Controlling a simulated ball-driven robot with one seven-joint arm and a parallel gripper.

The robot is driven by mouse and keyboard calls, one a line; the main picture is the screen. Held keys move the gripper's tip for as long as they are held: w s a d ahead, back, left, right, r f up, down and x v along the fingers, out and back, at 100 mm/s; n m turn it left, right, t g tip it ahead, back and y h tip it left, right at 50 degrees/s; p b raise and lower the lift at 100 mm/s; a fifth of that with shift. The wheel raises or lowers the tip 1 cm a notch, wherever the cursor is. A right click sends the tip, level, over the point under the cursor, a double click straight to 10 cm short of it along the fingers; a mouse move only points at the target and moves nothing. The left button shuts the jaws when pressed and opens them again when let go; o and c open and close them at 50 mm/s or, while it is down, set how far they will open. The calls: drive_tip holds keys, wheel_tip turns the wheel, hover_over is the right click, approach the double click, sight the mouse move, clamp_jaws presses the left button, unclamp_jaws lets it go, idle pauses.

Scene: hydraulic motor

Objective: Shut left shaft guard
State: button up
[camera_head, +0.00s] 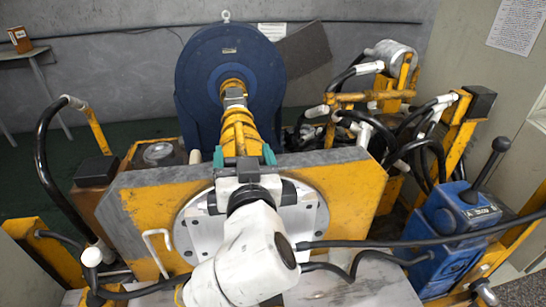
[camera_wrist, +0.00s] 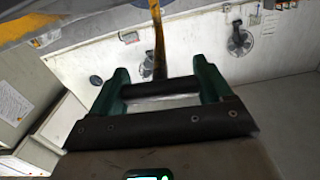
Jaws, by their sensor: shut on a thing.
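My gripper (camera_head: 243,155) has green fingers and is in front of the yellow ribbed shaft part (camera_head: 238,125), behind the top edge of a tilted yellow panel (camera_head: 345,190). In the wrist view, my gripper (camera_wrist: 160,82) is shut on a dark bar (camera_wrist: 160,88) that spans between its two fingers. I cannot tell whether this bar is the handle of the left shaft guard; the guard cannot be made out for certain. A white handle (camera_head: 157,248) is on the left of the yellow panel.
A large blue round housing (camera_head: 230,85) stands behind the shaft. Black hoses and yellow frames (camera_head: 405,100) crowd the right, with a blue lever unit (camera_head: 462,220) in front. A curved black lever (camera_head: 42,160) stands left. Green floor (camera_head: 30,180) is clear at far left.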

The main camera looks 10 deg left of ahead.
drive_tip(key=shift+s+a+f+n+b, duration=0.2)
drive_tip(key=shift+a+f+n, duration=0.1)
drive_tip(key=shift+a, duration=0.25)
drive_tip(key=shift+s+a+f+n+b, duration=0.15)
drive_tip(key=shift+a+f+n+b, duration=0.1)
drive_tip(key=shift+a, duration=0.35)
drive_tip(key=o, duration=1.4)
drive_tip(key=shift+a+f, duration=0.1)
drive_tip(key=shift+s, duration=0.15)
drive_tip(key=b+v, duration=0.1)
drive_tip(key=v, duration=0.9)
drive_tip(key=shift+s, duration=0.3)
